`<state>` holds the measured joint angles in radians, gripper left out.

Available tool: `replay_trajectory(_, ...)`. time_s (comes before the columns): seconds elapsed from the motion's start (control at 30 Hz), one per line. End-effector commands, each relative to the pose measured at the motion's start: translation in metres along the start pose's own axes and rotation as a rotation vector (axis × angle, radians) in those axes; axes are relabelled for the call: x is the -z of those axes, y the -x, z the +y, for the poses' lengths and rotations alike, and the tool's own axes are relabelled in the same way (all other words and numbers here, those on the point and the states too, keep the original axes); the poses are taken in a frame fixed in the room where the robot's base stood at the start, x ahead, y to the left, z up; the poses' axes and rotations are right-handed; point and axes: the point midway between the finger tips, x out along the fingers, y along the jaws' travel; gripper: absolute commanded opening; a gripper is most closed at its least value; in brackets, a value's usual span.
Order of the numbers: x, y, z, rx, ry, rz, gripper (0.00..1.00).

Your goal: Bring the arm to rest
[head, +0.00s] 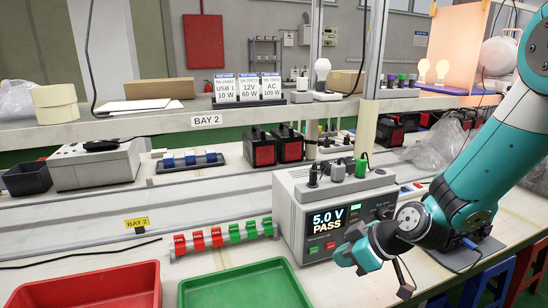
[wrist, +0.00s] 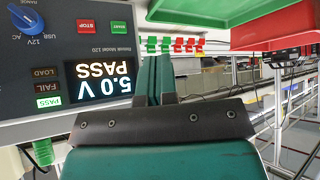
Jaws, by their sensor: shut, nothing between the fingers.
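My teal arm reaches in from the right in the head view. My gripper (head: 349,256) is in front of the lower right of the grey tester, near its front edge. In the wrist view, which looks upside down, my gripper's two teal fingers (wrist: 154,78) lie together, shut, with nothing between them. The tester (head: 298,215) shows "5.0 V PASS" on its screen (head: 328,219). The screen also fills the left of the wrist view (wrist: 103,70). I cannot tell the exact gap between my fingers and the tester.
A red tray (head: 85,286) and a green tray (head: 245,287) stand at the front. A row of red and green clips (head: 222,236) lies left of the tester. Black plugs and a green plug (head: 361,166) stand on the tester. A clear plastic bag (head: 432,148) lies behind my arm.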

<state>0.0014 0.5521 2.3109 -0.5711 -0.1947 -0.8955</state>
Motion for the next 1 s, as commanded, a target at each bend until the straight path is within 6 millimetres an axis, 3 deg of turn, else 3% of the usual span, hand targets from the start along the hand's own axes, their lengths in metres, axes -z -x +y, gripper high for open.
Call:
replay_trajectory(0.03, 0.021, 0.025, -0.021, 0.04, -0.019, -0.02, 0.0)
replay_trajectory(0.2, 0.045, 0.098, -0.092, 0.15, -0.141, -0.162, 0.0)
replay_trajectory(0.4, 0.037, 0.175, -0.159, 0.176, -0.278, -0.349, 0.0)
replay_trajectory(0.5, 0.028, 0.2, -0.178, 0.164, -0.328, -0.415, 0.0)
replay_trajectory(0.67, 0.019, 0.218, -0.191, 0.148, -0.371, -0.469, 0.0)
replay_trajectory(1.0, 0.017, 0.219, -0.192, 0.147, -0.378, -0.476, 0.0)
